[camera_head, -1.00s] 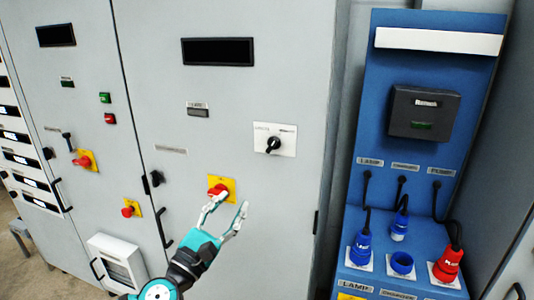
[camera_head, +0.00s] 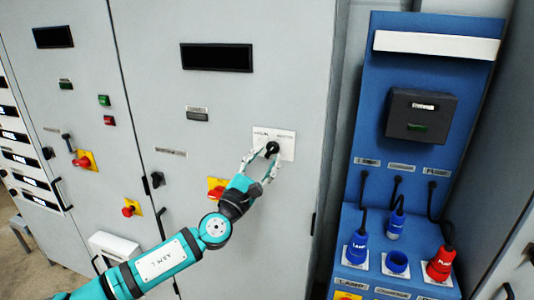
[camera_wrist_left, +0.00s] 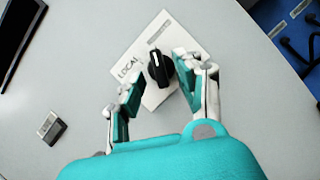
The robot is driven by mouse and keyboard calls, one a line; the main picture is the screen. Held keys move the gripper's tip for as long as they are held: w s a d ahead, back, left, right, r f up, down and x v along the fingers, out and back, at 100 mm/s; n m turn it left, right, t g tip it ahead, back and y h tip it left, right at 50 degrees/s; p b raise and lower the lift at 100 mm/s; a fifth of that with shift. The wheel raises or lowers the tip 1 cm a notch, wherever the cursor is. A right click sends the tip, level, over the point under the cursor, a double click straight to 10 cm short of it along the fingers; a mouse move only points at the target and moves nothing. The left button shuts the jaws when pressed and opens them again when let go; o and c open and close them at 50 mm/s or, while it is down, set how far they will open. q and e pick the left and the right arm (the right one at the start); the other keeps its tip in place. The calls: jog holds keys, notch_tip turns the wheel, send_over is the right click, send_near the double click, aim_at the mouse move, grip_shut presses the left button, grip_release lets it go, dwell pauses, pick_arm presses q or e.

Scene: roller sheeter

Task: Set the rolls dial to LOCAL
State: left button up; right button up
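The rolls dial is a black knob (camera_wrist_left: 159,68) on a white plate (camera_wrist_left: 146,48) fixed to the grey cabinet door. In the left wrist view the word LOCAL is readable on the plate's left part; the other label is too blurred to read. The knob's white pointer line aims at the plate's upper edge, between the two labels. The dial also shows in the head view (camera_head: 272,149). My left gripper (camera_wrist_left: 156,83) is open, its fingers on either side of the knob, with a gap visible at least on the left. My right gripper is not in view.
A red button on a yellow plate (camera_head: 215,189) lies just left of my left gripper. A dark display (camera_head: 216,57) is higher on the door. A blue panel (camera_head: 432,60) with plugs and cables stands to the right.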

pick_arm(q)
jog(key=shift+w+d+r, duration=0.25)
jog(key=shift+w+d, duration=0.1)
jog(key=shift+w, duration=0.2)
grip_shut()
